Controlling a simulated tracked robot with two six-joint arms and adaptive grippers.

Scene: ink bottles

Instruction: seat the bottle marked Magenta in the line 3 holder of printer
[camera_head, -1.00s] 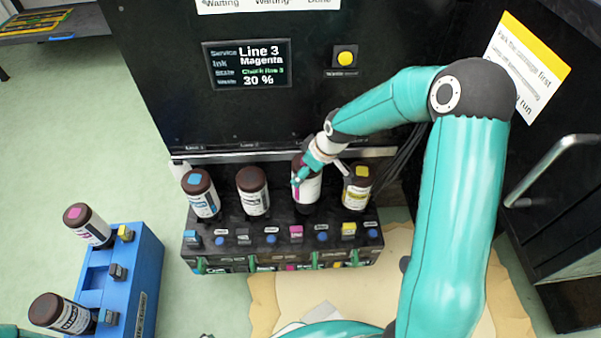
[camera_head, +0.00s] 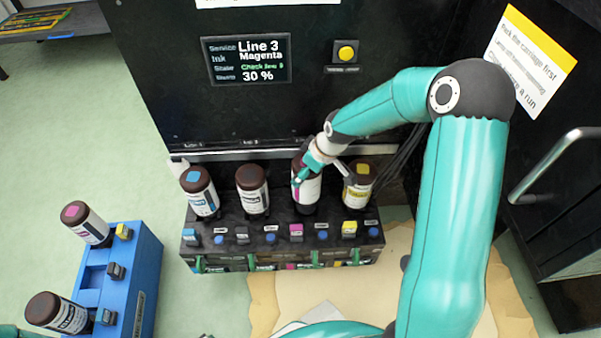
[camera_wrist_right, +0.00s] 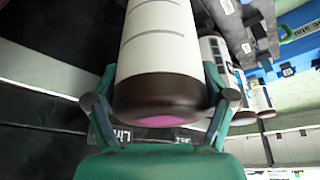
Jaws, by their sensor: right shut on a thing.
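My right gripper (camera_head: 308,172) is shut on a brown-capped bottle (camera_head: 311,187) with a white label, at the third place of the printer's bottle row. The right wrist view shows this bottle (camera_wrist_right: 160,50) close up between the two fingers, with a magenta disc (camera_wrist_right: 155,121) on its cap. It looks upright in line with its neighbours; whether its base is fully down in the holder is hidden. A second bottle with a pink disc (camera_head: 88,224) leans in the blue rack (camera_head: 142,262). The printer screen (camera_head: 246,61) reads Line 3, Magenta, 30 %. My left gripper is out of view.
A blue-disc bottle (camera_head: 199,192) and a dark-capped bottle (camera_head: 252,189) stand left of the held one. A yellow-label bottle (camera_head: 358,186) stands close on its right. Coloured tabs line the holder block's front. Another bottle (camera_head: 57,313) lies tilted in the rack.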

